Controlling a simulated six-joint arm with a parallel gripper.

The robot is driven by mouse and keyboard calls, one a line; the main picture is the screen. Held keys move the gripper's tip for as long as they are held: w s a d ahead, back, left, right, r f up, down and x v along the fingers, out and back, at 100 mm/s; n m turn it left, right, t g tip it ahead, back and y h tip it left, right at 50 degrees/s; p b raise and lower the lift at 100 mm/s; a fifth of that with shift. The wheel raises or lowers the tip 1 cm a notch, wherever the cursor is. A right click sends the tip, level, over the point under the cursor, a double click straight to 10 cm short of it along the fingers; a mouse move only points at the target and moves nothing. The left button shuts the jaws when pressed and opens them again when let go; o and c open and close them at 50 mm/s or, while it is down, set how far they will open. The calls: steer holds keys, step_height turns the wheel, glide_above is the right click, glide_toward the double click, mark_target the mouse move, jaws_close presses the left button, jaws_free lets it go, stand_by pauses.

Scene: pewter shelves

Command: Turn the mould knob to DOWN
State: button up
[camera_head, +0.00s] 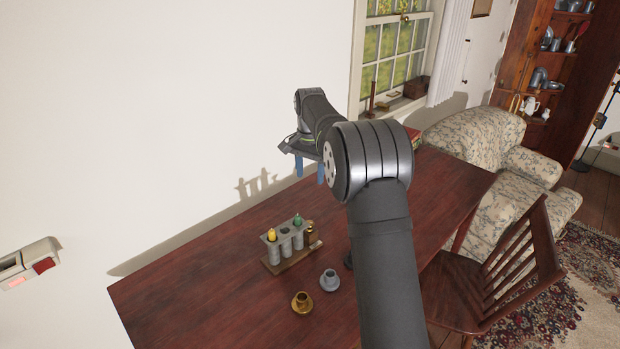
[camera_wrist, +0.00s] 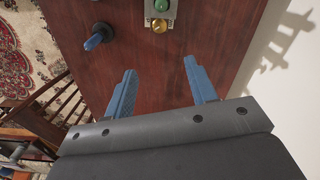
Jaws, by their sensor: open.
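A grey candle mould (camera_head: 286,242) with several tubes stands on a wooden base on the dark red table. A yellow piece shows in one tube and a green piece (camera_head: 297,219) in another. A brass fitting (camera_head: 311,238), which looks like the mould knob, is at its right end; it also shows at the top of the wrist view (camera_wrist: 159,26). Its setting and any DOWN mark are too small to read. My gripper (camera_head: 311,170) is above the table near the wall, apart from the mould. In the wrist view its blue fingers (camera_wrist: 159,70) are open and empty.
A brass candle holder (camera_head: 302,302) and a grey one (camera_head: 330,280) stand in front of the mould. A dark round base with a blue handle (camera_wrist: 96,38) stands beside it. A wooden chair (camera_head: 505,265) is at the table's right. The table's left part is clear.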

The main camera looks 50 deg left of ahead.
mark_target(309, 222)
steer(key=f+m, duration=0.2)
steer(key=f, duration=0.3)
steer(key=f+m, duration=0.2)
steer(key=f, duration=0.4)
steer(key=f+m, duration=0.2)
steer(key=f, duration=0.4)
steer(key=shift+s+f, duration=0.2)
steer(key=shift+f, duration=0.05)
steer(key=c, duration=1)
